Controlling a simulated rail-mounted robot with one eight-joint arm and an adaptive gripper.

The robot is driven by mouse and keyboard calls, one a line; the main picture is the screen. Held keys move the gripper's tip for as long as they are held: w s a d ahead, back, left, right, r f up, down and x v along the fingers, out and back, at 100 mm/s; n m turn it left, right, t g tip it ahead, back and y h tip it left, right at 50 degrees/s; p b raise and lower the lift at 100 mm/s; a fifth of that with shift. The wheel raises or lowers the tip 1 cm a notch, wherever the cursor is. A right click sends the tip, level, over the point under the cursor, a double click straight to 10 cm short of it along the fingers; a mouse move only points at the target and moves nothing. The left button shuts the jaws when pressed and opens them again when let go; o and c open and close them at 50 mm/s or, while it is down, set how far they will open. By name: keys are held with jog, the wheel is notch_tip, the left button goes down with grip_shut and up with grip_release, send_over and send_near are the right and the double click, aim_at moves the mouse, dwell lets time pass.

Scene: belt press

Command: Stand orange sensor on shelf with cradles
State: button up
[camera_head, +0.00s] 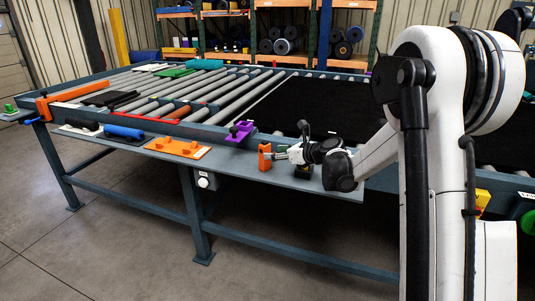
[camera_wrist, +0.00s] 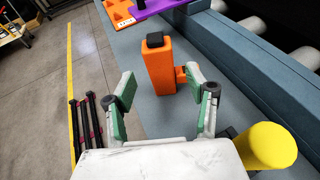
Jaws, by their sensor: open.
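The orange sensor (camera_head: 265,157) is an upright block on the grey shelf (camera_head: 232,168) along the front of the press. In the wrist view the orange sensor (camera_wrist: 158,78) has a black cap and a small orange side piece at its right. My gripper (camera_head: 288,154) is open at the sensor's right in the head view. In the wrist view the green-padded fingers of my gripper (camera_wrist: 160,80) are spread, with the sensor between and ahead of them. I cannot tell whether either finger touches it. An orange cradle plate (camera_head: 178,147) lies farther left on the shelf.
A purple bracket (camera_head: 240,131) sits at the press edge above the shelf. A blue roller (camera_head: 123,132) lies at the shelf's left. Rollers and a black belt (camera_head: 325,107) lie behind. A yellow cylinder (camera_wrist: 267,146) shows beside my gripper. Bare shelf lies around the sensor.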

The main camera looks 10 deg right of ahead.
jog(key=s+a+r+n+g+h, duration=0.1)
jog(key=s+a+r+n, duration=0.15)
jog(key=s+n, duration=0.4)
jog(key=s+a+r+n+g+h, duration=0.1)
jog(key=s+r+n, duration=0.2)
jog(key=s, duration=0.6)
jog(key=s+a+r+n+g+h, duration=0.1)
jog(key=s+r+n, duration=0.25)
jog(key=s, duration=0.45)
jog(key=s+d+f+n+h, duration=0.1)
jog(key=s+f+n+h, duration=0.1)
jog(key=s+n, duration=0.6)
jog(key=s+f+n+g+h, duration=0.1)
jog(key=s+f+n+h, duration=0.1)
jog(key=s+n, duration=0.6)
jog(key=s, duration=0.6)
jog(key=shift+s+d+f+h, duration=0.2)
jog(key=shift+s+d+h, duration=0.05)
jog(key=shift+d+h, duration=0.15)
